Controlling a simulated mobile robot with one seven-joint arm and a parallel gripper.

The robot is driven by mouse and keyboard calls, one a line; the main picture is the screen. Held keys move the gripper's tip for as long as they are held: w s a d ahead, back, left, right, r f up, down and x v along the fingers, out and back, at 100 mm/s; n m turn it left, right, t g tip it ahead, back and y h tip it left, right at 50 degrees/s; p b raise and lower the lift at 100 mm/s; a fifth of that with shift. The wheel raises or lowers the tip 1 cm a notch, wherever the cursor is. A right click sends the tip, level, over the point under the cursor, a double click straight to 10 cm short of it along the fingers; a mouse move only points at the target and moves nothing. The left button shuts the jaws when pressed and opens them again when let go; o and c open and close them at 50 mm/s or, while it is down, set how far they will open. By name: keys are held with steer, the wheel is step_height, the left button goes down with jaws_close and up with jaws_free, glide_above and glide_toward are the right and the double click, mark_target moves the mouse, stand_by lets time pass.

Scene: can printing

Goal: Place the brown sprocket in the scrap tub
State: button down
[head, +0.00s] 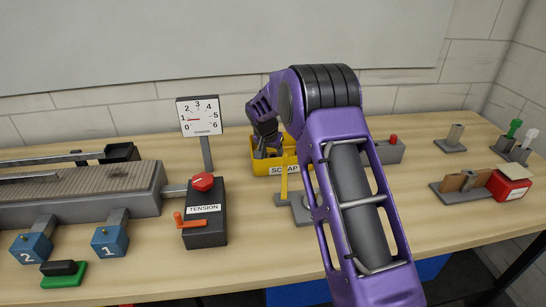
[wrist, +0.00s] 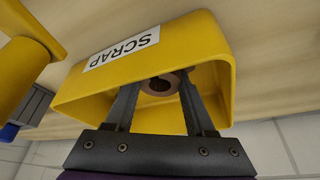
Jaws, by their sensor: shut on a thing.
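The scrap tub (head: 262,168) is yellow with a white SCRAP label and stands at the back of the table, partly hidden by my arm. Its open mouth and yellow walls (wrist: 222,40) fill much of the wrist view. My gripper (head: 268,150) points down into the tub in the head view. In the wrist view my gripper (wrist: 158,88) has its two dark fingers inside the tub's rim, shut on the brown sprocket (wrist: 160,84). The sprocket is a round brown piece with a dark central hole. I cannot tell whether it touches the tub floor.
A yellow post on a grey base (head: 284,190) stands just in front of the tub. The tension box (head: 205,220) with a red knob and the dial gauge (head: 199,117) are to the left. A grey box with a red button (head: 390,150) is to the right.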

steer(key=c, duration=0.5)
jaws_free()
steer(key=shift+r, duration=0.1)
steer(key=shift+r+p, duration=0.25)
steer(key=shift+p, duration=0.1)
steer(key=v, duration=1.1)
steer(key=shift+s+r, duration=0.15)
steer(key=shift+r, duration=0.15)
steer(key=shift+a+r, duration=0.1)
